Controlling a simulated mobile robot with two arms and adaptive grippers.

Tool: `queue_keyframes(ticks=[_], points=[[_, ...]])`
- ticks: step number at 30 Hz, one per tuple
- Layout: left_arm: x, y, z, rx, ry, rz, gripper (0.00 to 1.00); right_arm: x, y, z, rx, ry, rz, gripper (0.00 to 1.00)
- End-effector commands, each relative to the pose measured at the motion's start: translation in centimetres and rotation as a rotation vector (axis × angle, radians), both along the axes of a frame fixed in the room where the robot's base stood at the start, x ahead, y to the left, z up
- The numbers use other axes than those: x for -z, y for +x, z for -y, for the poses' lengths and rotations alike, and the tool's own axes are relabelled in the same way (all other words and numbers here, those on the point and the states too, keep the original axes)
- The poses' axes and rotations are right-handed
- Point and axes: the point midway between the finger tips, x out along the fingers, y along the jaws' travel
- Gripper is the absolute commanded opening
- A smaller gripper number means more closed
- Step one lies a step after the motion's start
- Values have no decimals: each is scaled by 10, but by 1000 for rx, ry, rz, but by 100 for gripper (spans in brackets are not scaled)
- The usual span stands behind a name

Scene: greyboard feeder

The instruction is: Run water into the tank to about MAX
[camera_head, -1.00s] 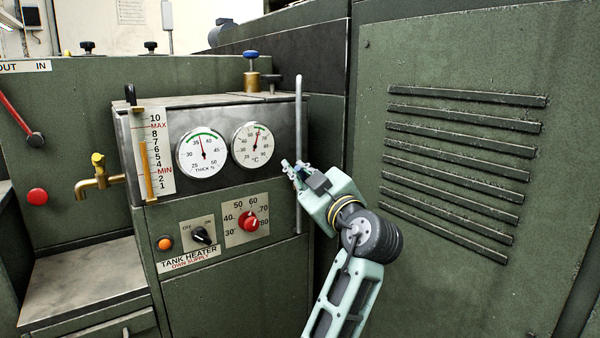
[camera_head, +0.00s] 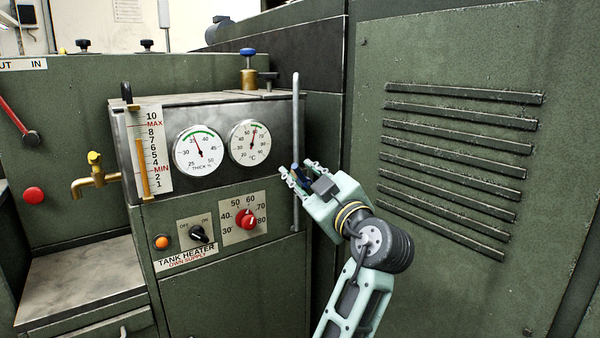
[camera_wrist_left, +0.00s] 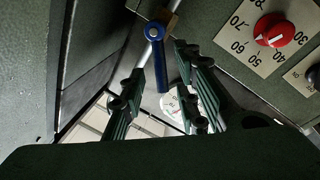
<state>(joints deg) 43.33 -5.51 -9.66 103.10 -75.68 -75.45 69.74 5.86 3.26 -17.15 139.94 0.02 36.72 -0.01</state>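The tank has a level gauge (camera_head: 154,150) with marks up to 10, MAX and MIN in red, at the left of its front. An amber column (camera_head: 143,168) stands in it, its top seemingly below MAX. A vertical grey water pipe (camera_head: 296,115) runs along the tank's right corner. My left gripper (camera_head: 298,170) is at this pipe, fingers apart. In the left wrist view a blue valve lever (camera_wrist_left: 158,62) on the pipe lies between the open fingers of my gripper (camera_wrist_left: 160,78), with no clear contact. My right gripper is not in view.
A brass tap (camera_head: 97,180) sticks out left of the tank. Two dials (camera_head: 198,150) and a red heater knob (camera_head: 246,219) are on the tank front. A blue-topped brass valve (camera_head: 249,68) stands on top. A louvred green panel (camera_head: 455,165) rises at the right.

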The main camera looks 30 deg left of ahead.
Motion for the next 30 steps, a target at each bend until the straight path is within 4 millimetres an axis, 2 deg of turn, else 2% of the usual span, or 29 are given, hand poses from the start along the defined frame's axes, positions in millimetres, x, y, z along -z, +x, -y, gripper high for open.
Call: queue_keyframes(ticks=[1, 6, 12, 18, 30], points=[[3, -5, 12, 6, -3, -1, 29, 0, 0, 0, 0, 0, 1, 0], [7, -24, 43, 6, -4, 0, 29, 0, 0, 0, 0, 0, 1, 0], [10, -40, 70, 5, -3, 0, 29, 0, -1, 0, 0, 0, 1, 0], [12, -46, 80, 3, -1, 0, 29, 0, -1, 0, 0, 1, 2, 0], [11, -46, 80, 3, -1, 0, 29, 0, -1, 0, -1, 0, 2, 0]])
